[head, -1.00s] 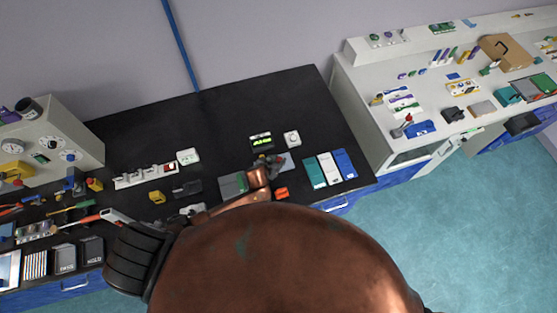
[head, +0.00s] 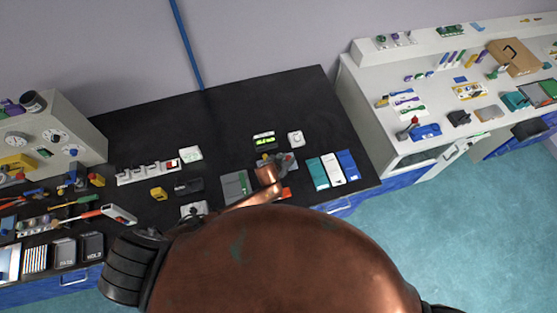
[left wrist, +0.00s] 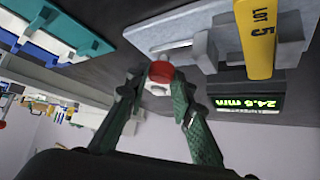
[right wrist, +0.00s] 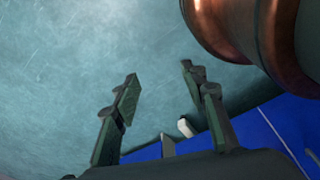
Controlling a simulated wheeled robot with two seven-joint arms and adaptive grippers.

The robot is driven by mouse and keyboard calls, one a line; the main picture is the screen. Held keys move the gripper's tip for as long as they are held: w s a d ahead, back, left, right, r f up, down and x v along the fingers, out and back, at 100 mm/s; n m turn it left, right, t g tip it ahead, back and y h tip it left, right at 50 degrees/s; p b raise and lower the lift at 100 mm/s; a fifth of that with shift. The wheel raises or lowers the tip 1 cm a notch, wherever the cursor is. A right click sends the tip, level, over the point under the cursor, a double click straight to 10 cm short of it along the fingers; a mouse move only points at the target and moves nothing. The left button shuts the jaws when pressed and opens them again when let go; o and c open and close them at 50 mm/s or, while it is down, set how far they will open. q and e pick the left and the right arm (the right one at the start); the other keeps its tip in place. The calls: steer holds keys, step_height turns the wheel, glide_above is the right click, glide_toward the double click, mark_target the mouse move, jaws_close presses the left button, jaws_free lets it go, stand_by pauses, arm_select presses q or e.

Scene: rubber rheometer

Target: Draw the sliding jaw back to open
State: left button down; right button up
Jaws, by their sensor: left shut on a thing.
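The measuring fixture shows in the left wrist view as a pale grey base (left wrist: 160,30) with grey metal blocks (left wrist: 203,52) on it. A red-topped knob (left wrist: 160,72) stands by these blocks, between the fingers of my left gripper (left wrist: 160,84). The gripper is shut on this knob. In the head view, my left gripper (head: 274,161) is over the fixture and hides much of it. The exact outline of the sliding jaw is hard to tell. My right gripper (right wrist: 160,74) is open and empty, above the floor, in the right wrist view.
A green-lit display (left wrist: 250,103) reading 24.6 mm and a yellow bar marked LOT 5 (left wrist: 255,35) are close by the fixture. Teal, white and blue flat pieces (head: 332,171) lie to its right. The black bench (head: 222,120) is clear at the back.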

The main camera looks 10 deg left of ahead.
arm_select(q)
steer(key=shift+d+r, duration=0.1)
steer(key=shift+d, duration=0.15)
steer(key=c, duration=2.1)
jaws_free()
steer(key=o, duration=0.4)
steer(key=shift+w+d, duration=0.1)
steer(key=shift+w, duration=0.05)
steer(key=shift+o, duration=0.2)
arm_select(e)
steer(key=shift+s, duration=0.8)
arm_select(q)
steer(key=shift+a, duration=0.2)
steer(key=v, duration=1.2)
arm_select(e)
steer(key=shift+w, duration=0.25)
